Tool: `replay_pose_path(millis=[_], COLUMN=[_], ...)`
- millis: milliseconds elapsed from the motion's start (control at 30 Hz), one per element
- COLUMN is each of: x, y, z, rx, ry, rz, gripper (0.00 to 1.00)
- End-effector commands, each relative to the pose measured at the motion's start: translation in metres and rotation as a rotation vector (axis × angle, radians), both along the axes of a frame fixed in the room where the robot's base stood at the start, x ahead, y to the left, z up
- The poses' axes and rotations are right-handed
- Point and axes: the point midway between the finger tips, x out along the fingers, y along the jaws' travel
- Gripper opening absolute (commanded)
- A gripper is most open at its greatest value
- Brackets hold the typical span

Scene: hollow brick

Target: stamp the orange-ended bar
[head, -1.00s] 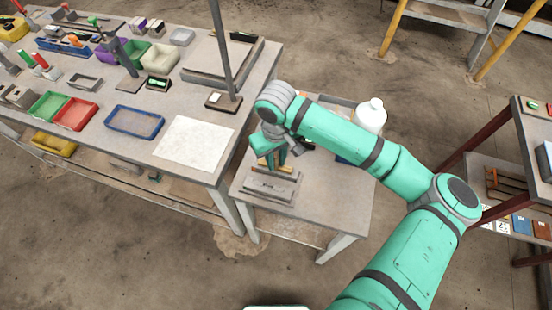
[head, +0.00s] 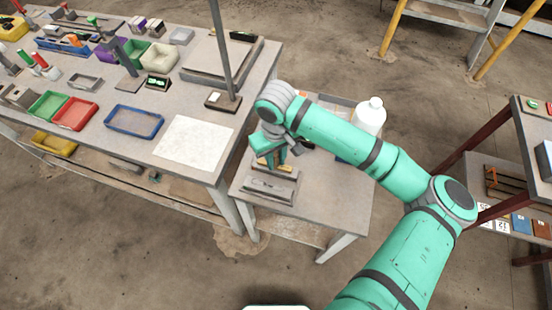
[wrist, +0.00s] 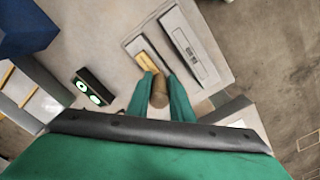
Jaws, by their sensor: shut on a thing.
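My gripper (head: 272,158) is over the small table, shut on a brown round handle (wrist: 159,92), which looks like a stamp's. A tan block (wrist: 149,62) shows just beyond the fingertips in the wrist view; I cannot tell whether it joins the handle. It also shows below my gripper in the head view (head: 267,164). A grey fixture (head: 270,188) lies in front of and under my gripper. In the wrist view a long grey piece with a small pale label (wrist: 190,52) lies on it. I see no orange end there, so I cannot tell if this is the bar.
A black device with two pale green discs (wrist: 92,88) stands beside my gripper. A white bottle (head: 370,115) stands at the small table's back right. The large bench (head: 248,88) at left holds trays and a pole. The small table's front right (head: 335,205) is clear.

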Motion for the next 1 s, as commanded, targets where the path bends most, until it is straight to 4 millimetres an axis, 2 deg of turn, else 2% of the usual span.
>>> replay_pose_path(millis=[167, 1000], x=[-0.001, 0.000], y=[0.000, -0.001], z=[0.001, 0.059], rx=[-0.001, 0.000], ry=[0.004, 0.001], rz=[0.000, -0.001], gripper=[0.06, 0.06])
